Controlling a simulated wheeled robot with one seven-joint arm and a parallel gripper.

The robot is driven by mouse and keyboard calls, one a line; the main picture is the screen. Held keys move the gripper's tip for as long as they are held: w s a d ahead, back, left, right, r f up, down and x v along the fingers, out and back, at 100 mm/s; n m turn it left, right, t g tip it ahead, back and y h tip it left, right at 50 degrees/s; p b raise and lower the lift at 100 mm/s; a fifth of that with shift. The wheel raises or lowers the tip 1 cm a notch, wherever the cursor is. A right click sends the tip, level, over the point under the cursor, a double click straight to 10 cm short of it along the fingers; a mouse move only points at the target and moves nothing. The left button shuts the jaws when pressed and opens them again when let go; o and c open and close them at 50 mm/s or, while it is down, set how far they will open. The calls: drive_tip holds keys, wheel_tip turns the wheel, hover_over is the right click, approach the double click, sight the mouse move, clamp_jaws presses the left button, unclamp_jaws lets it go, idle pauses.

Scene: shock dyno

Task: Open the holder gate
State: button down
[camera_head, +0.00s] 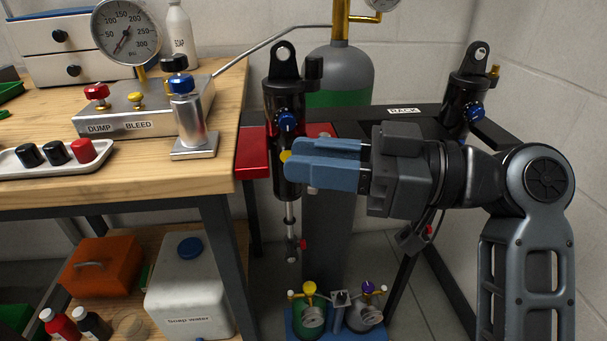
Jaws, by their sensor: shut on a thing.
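A black shock (285,100) with an eyelet on top and a blue knob (288,121) stands upright in a red holder (252,152) at the table's right edge. Some red also shows to the right of the shock, partly hidden behind my gripper. My gripper (293,166) reaches in from the right, its blue fingers level and in front of the shock body. A small yellow knob (285,156) shows at the fingertips. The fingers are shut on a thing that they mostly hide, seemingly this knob. I cannot tell how far the gate stands open.
A second black shock (463,105) stands in the rack (402,112) at right. A gas cylinder (339,75) stands behind. The wooden table (125,187) at left bears a gauge block (140,117). Below are small valved bottles (311,310) and a soap water jug (188,290).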

drive_tip(key=shift+w+d+f+b, duration=0.1)
drive_tip(key=shift+d+b, duration=0.4)
drive_tip(key=shift+d, duration=1)
drive_tip(key=c, duration=1)
unclamp_jaws()
drive_tip(key=shift+s+d, duration=0.15)
drive_tip(key=shift+d, duration=1.8)
drive_tip(key=shift+s+d, duration=0.15)
drive_tip(key=shift+d, duration=1.8)
